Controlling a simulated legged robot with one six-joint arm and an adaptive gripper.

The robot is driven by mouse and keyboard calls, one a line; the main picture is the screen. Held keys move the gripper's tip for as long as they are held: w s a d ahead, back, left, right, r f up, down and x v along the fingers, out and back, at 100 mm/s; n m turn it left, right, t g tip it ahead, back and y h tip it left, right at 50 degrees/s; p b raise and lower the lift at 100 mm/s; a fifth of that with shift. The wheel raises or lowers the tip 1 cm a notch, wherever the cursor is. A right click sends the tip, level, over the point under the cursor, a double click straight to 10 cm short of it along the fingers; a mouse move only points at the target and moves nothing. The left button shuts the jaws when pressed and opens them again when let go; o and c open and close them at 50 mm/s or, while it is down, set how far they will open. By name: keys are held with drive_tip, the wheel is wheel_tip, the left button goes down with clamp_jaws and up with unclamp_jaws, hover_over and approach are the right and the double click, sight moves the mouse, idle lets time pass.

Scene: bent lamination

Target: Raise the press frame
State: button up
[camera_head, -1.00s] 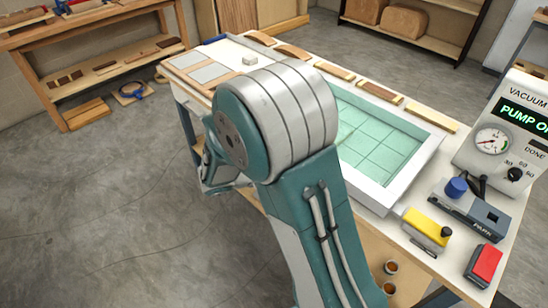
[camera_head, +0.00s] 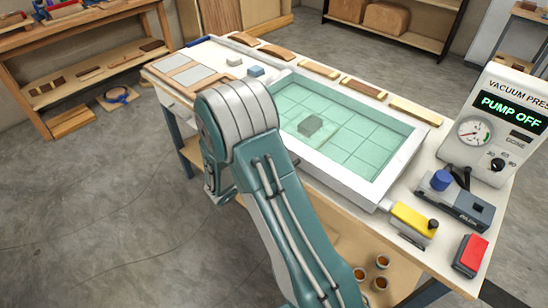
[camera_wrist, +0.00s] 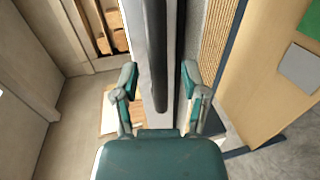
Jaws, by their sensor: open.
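The press frame (camera_head: 345,185) is a white rectangular frame around a green, see-through gridded sheet (camera_head: 350,140). It lies flat on the bench in the head view. A dark grey block (camera_head: 311,126) shows at the sheet. In the wrist view, my gripper (camera_wrist: 159,82) is open. A dark bar (camera_wrist: 157,55) runs lengthwise between its two fingers, with gaps on both sides; I cannot tell its depth or whether it is a handle of the frame. In the head view my arm hides part of the frame's left side, and the fingers are not clear.
The vacuum press box (camera_head: 497,130) reads PUMP OFF at the right of the bench. A yellow block (camera_head: 412,222), a blue-knobbed device (camera_head: 458,205) and a red block (camera_head: 470,252) lie in front of it. Wood strips (camera_head: 360,86) line the back.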

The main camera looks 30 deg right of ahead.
drive_tip(key=shift+w+d+f, duration=0.2)
drive_tip(key=shift+d, duration=0.45)
clamp_jaws()
drive_tip(key=shift+r, duration=0.15)
